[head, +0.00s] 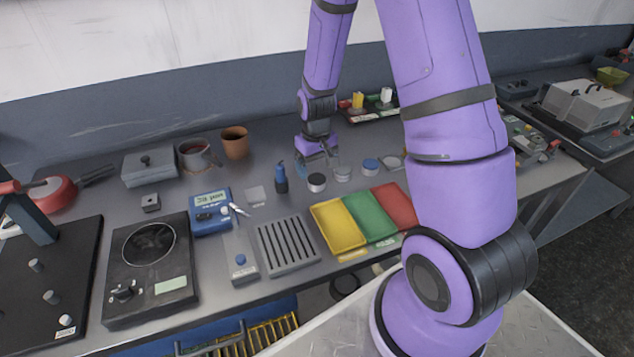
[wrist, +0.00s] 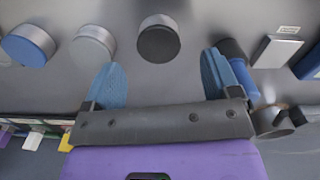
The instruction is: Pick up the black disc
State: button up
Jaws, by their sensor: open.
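The black disc (wrist: 158,42) shows in the wrist view as a short round piece with a dark top, just beyond my fingertips and between their lines. In the head view the black disc (head: 317,181) stands on the bench, dark on top with a paler side. My gripper (wrist: 162,78) is open and empty, its two blue fingers spread wide. In the head view my gripper (head: 317,159) is low over the bench, just behind the disc. I cannot tell its exact height.
A dark blue bottle (head: 281,178) stands left of the disc; in the wrist view the bottle (wrist: 236,62) is close to one finger. A clear round piece (head: 343,174) and a blue-topped one (head: 370,166) are to the right. Coloured trays (head: 338,224) lie in front.

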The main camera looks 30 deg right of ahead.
aim_at(317, 178)
jog(key=shift+w+d+f, duration=0.1)
jog(key=shift+f, duration=2.55)
jog(key=c, duration=1.1)
